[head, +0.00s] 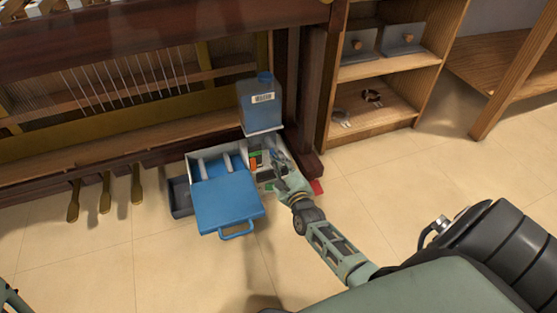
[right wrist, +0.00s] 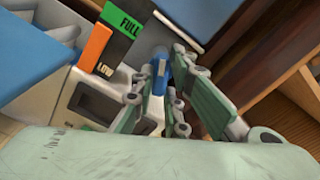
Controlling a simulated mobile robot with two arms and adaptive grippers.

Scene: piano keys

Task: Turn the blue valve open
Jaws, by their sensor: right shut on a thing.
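The blue valve (right wrist: 160,73) shows in the right wrist view as a small blue piece between the fingers, partly hidden by them. My right gripper (right wrist: 164,92) is shut on it. In the head view my right gripper (head: 279,164) reaches to the right side of a white unit (head: 202,155) at the foot of the piano, and hides the valve there. Beside the valve is a gauge with a green FULL mark (right wrist: 121,20) and a black LOW mark. An orange indicator (right wrist: 95,50) stands near LOW.
A blue canister (head: 258,100) stands on the unit, and a blue lid with a handle (head: 228,203) hangs open at its front. The wooden piano leg (head: 309,110) is close on the right. A shelf (head: 385,120) stands farther right. The floor (head: 150,255) in front is clear.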

